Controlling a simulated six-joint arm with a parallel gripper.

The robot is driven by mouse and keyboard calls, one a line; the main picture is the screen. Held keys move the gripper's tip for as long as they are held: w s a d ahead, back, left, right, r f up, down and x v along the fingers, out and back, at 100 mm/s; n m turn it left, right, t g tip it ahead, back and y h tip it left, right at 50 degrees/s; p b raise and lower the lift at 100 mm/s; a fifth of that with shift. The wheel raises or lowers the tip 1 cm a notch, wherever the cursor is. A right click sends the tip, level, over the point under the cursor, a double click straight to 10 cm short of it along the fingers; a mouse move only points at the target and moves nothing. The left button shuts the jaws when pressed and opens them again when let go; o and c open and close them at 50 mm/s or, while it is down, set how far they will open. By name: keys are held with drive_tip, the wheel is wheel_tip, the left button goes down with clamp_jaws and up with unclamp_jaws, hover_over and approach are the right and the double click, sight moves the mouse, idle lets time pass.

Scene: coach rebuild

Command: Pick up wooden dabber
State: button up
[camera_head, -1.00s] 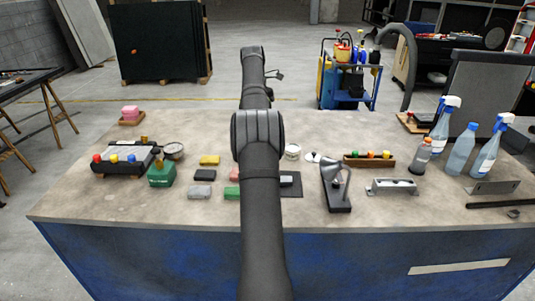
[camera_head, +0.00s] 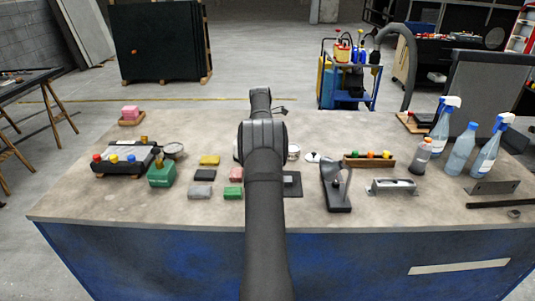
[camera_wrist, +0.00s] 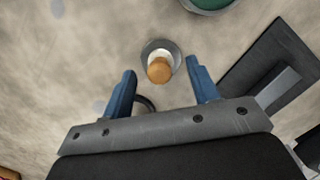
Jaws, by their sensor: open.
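The wooden dabber (camera_wrist: 159,71) shows in the wrist view as a round orange-brown end with a pale part beside it. It appears to stand in or on a small round grey holder (camera_wrist: 161,47). My gripper (camera_wrist: 161,66) is open, with one blue finger on each side of the dabber and visible gaps between. I cannot tell how far above the dabber the fingertips are. In the head view my arm hides the gripper, and I cannot make out the dabber there.
A dark plate (camera_wrist: 262,70) with a grey block lies right of the gripper. A round green-topped thing (camera_wrist: 210,3) is at the wrist view's top edge. On the bench, coloured blocks (camera_head: 209,160) lie left of my arm and a dark stand (camera_head: 335,190) right.

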wheel_tip(320, 180, down, 2)
drive_tip(key=shift+w+d+f, duration=0.1)
drive_tip(key=shift+w+f, duration=0.05)
drive_tip(key=c, duration=1)
drive_tip(key=shift+c, duration=0.2)
drive_tip(key=shift+r, duration=0.55)
drive_tip(key=r, duration=0.3)
drive_tip(key=shift+s+d+r, duration=0.2)
drive_tip(key=shift+d+r, duration=0.1)
drive_tip(key=shift+d, duration=0.1)
drive_tip(key=s+d+r, duration=0.5)
drive_tip(key=d+r, duration=0.1)
drive_tip(key=d, duration=0.3)
drive_tip(key=shift+s+d+r, duration=0.15)
drive_tip(key=shift+s+d, duration=0.05)
